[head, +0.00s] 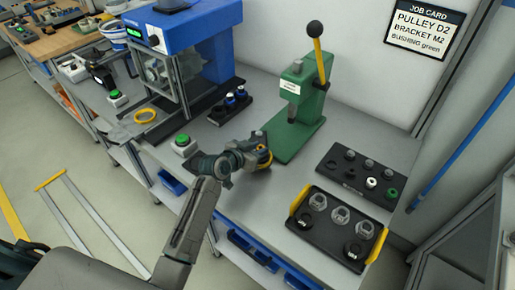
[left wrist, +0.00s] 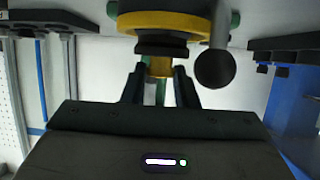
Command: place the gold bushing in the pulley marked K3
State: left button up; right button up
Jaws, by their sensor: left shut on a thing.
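My left gripper (head: 257,160) is over the bench, just left of the green press base. In the left wrist view its two fingers (left wrist: 158,86) are shut on a small gold piece (left wrist: 160,67), which looks like the gold bushing. Right beyond it are a black ring and a wide yellow band (left wrist: 165,22); I cannot tell whether the gold piece touches them. A tray with yellow handles (head: 308,239) holds grey hexagonal parts and dark round parts with small white marks. I cannot read K3 on any part. My right gripper is not in view.
A green press (head: 298,100) with a lever stands behind the gripper. A black rack (head: 335,178) with small bushings is at the right. In the left wrist view a black ball (left wrist: 215,69) is close by.

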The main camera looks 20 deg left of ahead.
pick_arm(q)
jog(key=o, duration=1)
jog(key=shift+r, duration=0.2)
jog(key=shift+s+a, duration=0.2)
jog(key=shift+s, duration=0.15)
jog(key=b+v, duration=0.2)
jog(key=v, duration=0.9)
jog(key=shift+r, duration=0.1)
